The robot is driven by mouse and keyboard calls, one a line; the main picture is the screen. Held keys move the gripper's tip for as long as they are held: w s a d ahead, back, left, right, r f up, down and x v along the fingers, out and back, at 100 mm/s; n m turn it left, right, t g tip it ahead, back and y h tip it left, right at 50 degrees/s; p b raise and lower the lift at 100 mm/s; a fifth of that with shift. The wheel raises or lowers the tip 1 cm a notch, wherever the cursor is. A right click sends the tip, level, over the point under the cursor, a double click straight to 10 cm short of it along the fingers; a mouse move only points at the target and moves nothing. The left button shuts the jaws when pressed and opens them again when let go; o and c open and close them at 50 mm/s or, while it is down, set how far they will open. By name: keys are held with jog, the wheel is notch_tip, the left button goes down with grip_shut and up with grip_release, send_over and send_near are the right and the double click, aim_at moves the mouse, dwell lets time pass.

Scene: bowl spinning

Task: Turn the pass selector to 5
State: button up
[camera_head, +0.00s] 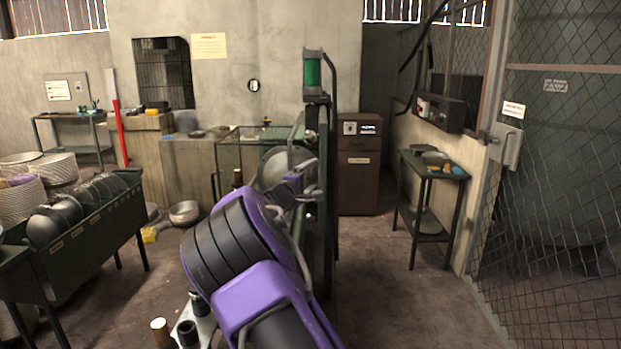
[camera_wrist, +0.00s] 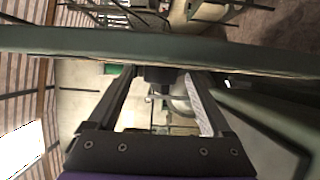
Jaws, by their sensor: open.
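My arm covers the middle of the head view and reaches to a dark green machine frame (camera_head: 327,200), with a glass cylinder of green content (camera_head: 312,72) on top. I cannot make out the pass selector or its numbers in either view. In the wrist view my gripper (camera_wrist: 160,78) has its two dark fingers apart, with no object visibly held. A wide green bar (camera_wrist: 70,40) crosses the wrist view close to the fingertips. A shiny rounded metal part (camera_wrist: 184,103) shows between the fingers. In the head view the fingertips are hidden or too small to tell.
A green rack (camera_head: 85,235) of metal bowls stands at left. A small dark table (camera_head: 432,168) stands at right below a wall-mounted black box (camera_head: 440,112). A mesh fence (camera_head: 560,200) closes the right side.

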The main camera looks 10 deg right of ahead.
grip_shut()
jog(key=shift+f, duration=0.15)
jog(key=shift+f+t+h+b, duration=0.3)
jog(key=shift+t+b, duration=0.1)
jog(key=shift+b, duration=0.5)
jog(key=b, duration=0.1)
jog(key=m+t+h+b, duration=0.1)
jog(key=shift+f+b, duration=0.25)
jog(key=shift+b, duration=0.05)
jog(key=m+t+h+b, duration=0.1)
jog(key=b, duration=0.1)
jog(key=m+t+h+b, duration=0.1)
jog(key=b, duration=0.1)
jog(key=shift+w+f+h, duration=0.2)
jog(key=shift+h, duration=0.2)
jog(key=shift+r+m+h+b, duration=0.1)
jog(key=shift+m+h+b, duration=0.5)
jog(key=shift+t, duration=0.3)
